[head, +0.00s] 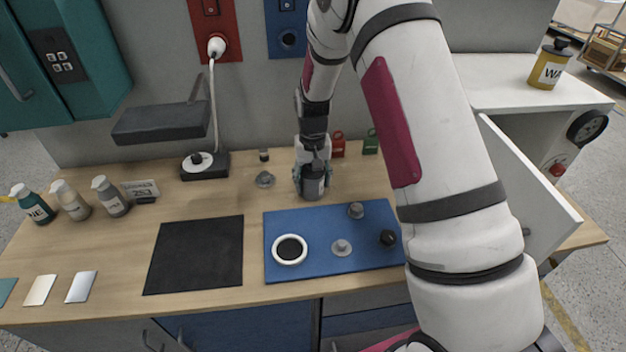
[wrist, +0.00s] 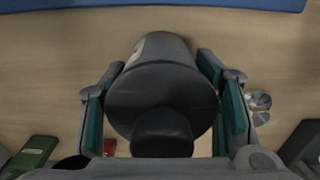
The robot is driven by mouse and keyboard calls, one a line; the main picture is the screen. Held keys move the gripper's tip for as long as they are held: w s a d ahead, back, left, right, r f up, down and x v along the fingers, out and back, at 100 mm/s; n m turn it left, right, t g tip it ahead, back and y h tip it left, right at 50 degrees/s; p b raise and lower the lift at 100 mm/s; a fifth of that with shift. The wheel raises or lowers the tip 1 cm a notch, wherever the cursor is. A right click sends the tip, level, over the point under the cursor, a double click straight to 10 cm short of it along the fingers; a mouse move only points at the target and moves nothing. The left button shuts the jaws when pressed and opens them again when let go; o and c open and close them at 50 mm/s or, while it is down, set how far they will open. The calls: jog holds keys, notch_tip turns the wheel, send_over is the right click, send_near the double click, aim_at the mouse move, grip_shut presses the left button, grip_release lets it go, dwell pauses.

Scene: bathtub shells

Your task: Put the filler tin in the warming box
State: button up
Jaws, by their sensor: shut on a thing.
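My gripper (head: 312,172) is upright over the back of the bench, behind the blue mat. It is shut on a grey tin (head: 314,188) with a dark knobbed lid, taken to be the filler tin; its label is too small to read. In the wrist view the tin (wrist: 165,50) sits between the green-padded fingers of my gripper (wrist: 163,75), its lid towards the camera. I cannot tell whether its base touches the bench. The warming box (head: 510,88) is the white cabinet at right, with a dial and red button. Its door (head: 525,190) stands open; the inside is mostly hidden.
A yellow tin (head: 550,68) stands on the warming box. The blue mat (head: 310,225) holds a white ring dish and several small knobbed pieces. Red (head: 338,148) and green (head: 370,145) blocks stand behind my gripper.

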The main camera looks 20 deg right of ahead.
jog(key=shift+f, duration=0.15)
jog(key=o, duration=1.6)
jog(key=shift+c, duration=0.2)
